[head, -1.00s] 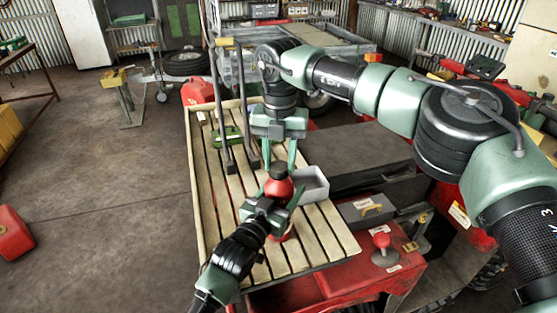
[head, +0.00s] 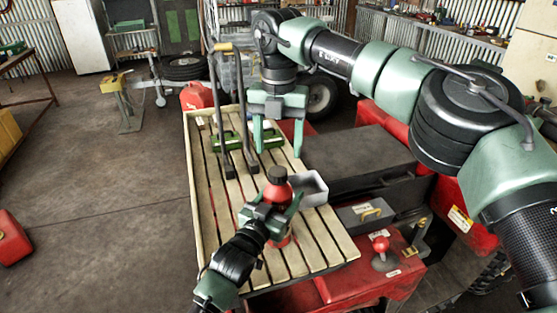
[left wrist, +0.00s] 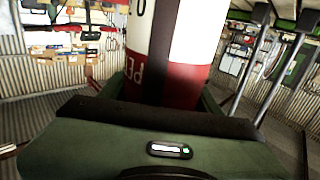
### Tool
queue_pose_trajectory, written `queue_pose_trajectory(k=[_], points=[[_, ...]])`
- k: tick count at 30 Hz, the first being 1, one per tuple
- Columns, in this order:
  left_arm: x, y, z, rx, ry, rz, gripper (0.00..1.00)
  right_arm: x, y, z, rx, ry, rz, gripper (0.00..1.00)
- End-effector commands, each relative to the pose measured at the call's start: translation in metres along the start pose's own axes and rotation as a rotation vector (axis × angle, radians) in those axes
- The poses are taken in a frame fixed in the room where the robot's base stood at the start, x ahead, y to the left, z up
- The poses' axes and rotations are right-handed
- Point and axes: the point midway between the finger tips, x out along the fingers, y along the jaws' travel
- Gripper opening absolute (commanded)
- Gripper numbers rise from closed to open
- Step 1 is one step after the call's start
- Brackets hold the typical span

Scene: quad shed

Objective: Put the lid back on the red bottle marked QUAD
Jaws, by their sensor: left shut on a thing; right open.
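The red bottle (head: 279,191) stands upright over the slatted wooden rack. A dark lid (head: 277,173) sits on its top; I cannot tell how tightly. My left gripper (head: 277,212) is shut around the bottle's body, below its shoulder. In the left wrist view the bottle (left wrist: 168,50) shows red and white panels with part of some lettering; the word QUAD cannot be read. My right gripper (head: 268,141) is open and empty, above and behind the lid, fingers pointing down and apart from it.
A grey open tray (head: 314,188) is close to the right of the bottle on the slatted rack (head: 206,222). Upright dark bars (head: 246,130) and a green object (head: 222,140) are behind. The rack's left side is clear.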

Motion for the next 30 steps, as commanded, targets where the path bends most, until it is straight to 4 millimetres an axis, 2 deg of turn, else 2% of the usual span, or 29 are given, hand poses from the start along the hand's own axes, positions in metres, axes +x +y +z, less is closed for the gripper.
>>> queue_pose_trajectory(k=[3, 9, 21, 22, 24, 30], points=[[0.0, 0.0, 0.002, 0.0, -0.005, 0.0, 0.0, -0.026, 0.001, 0.0, 0.001, -0.003, 0.002, 0.63], [0.0, 0.0, 0.002, 0.0, -0.004, 0.0, 0.0, -0.054, 0.001, 0.0, 0.001, -0.001, 0.001, 0.63], [0.0, 0.0, 0.002, 0.0, -0.004, 0.0, 0.0, -0.061, 0.0, 0.0, 0.0, 0.001, 0.0, 0.63], [0.0, 0.0, 0.002, 0.0, -0.004, 0.0, 0.68, -0.061, 0.0, 0.0, 0.0, 0.001, 0.0, 0.63], [0.0, 0.0, 0.002, 0.0, -0.004, 0.0, 0.88, -0.061, 0.0, 0.0, 0.0, 0.001, 0.0, 0.63], [0.0, 0.0, 0.001, 0.0, -0.002, 0.0, 0.88, -0.061, 0.0, 0.0, 0.001, 0.001, 0.0, 0.63]])
